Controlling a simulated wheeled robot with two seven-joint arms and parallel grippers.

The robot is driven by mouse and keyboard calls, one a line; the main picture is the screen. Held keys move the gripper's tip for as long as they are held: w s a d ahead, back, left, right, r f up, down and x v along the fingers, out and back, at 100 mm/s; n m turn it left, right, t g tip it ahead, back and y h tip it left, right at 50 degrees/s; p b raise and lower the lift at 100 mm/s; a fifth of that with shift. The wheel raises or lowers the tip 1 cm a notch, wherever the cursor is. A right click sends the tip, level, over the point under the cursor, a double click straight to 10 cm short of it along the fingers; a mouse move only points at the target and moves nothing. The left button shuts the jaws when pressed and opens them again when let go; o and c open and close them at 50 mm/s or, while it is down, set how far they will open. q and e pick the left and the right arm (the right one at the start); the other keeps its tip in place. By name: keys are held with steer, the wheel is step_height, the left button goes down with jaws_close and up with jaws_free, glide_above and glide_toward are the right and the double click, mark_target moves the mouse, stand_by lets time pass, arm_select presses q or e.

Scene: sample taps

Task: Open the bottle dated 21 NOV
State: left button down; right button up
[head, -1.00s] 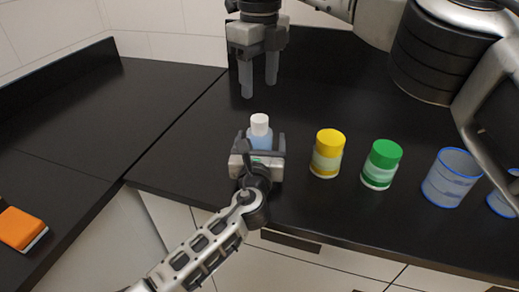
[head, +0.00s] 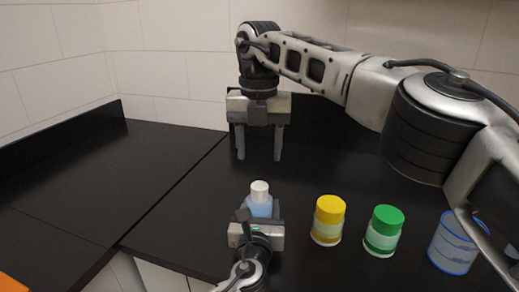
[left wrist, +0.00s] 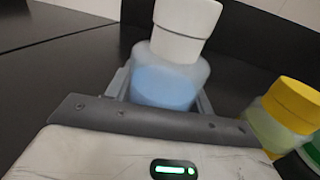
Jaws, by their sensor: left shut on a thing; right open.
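A bottle (head: 260,203) with a white cap and pale blue contents stands upright on the black counter, and it also shows in the left wrist view (left wrist: 168,75). No date on it can be read. The white cap (head: 260,187) sits on the bottle. My left gripper (head: 259,220) is shut around the bottle's body from the front. My right gripper (head: 259,155) hangs above and behind the bottle, fingers down, open and empty, apart from the cap. A yellow-capped container (head: 328,221) and a green-capped container (head: 383,232) stand to the right; their labels are too small to read.
A blue-rimmed translucent container (head: 452,246) stands farther right, partly behind my right arm. An orange object (head: 10,284) lies at the lower left edge. The black counter (head: 150,165) is clear on the left. A tiled wall (head: 170,60) rises behind.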

mark_target(259, 185)
steer(key=m, duration=2)
steer(key=shift+f+m, duration=0.25)
steer(key=shift+m, duration=0.05)
step_height(259, 185, down, 8)
steer(key=shift+r, duration=0.2)
steer(key=c, duration=1)
